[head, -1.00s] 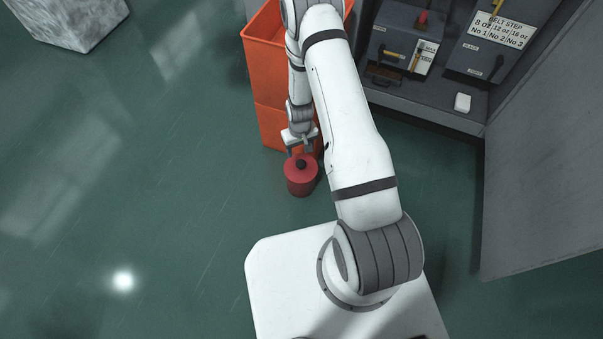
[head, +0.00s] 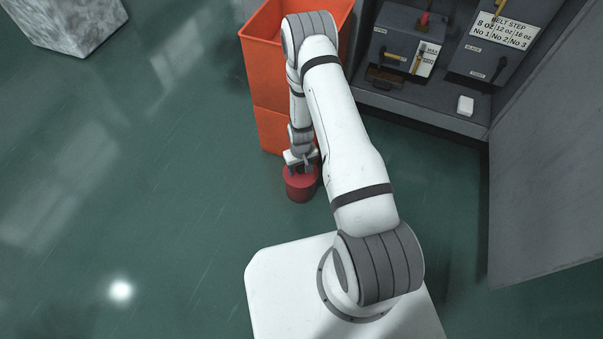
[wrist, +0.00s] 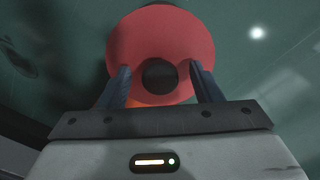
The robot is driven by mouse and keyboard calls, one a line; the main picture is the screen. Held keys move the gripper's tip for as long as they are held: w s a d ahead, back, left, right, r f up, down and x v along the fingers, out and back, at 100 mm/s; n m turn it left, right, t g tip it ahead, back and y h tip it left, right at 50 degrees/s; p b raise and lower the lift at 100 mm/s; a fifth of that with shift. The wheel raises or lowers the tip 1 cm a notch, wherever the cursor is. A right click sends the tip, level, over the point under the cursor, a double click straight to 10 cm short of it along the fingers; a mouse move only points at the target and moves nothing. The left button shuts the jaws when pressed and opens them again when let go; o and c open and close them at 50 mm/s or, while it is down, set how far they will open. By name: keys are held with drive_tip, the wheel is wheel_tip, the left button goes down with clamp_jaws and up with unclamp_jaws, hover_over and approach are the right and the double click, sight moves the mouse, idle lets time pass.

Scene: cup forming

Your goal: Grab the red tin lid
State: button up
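The red tin lid (wrist: 160,35) is round with a dark knob (wrist: 160,75) in its middle. In the head view the lid (head: 292,180) sits on top of a red tin (head: 301,194), which stands on the floor beside the orange bin. My gripper (head: 302,168) is right over the lid in the head view and hides its knob there. In the wrist view my gripper (wrist: 160,70) is open, with one dark finger on each side of the knob. A gap shows between the knob and each finger.
A tall orange bin (head: 270,90) stands just behind the tin. A grey machine (head: 450,50) with labels and levers is at the upper right, with a grey panel (head: 545,170) at the right.

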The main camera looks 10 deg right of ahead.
drive_tip(key=c, duration=1.1)
drive_tip(key=shift+r, duration=0.1)
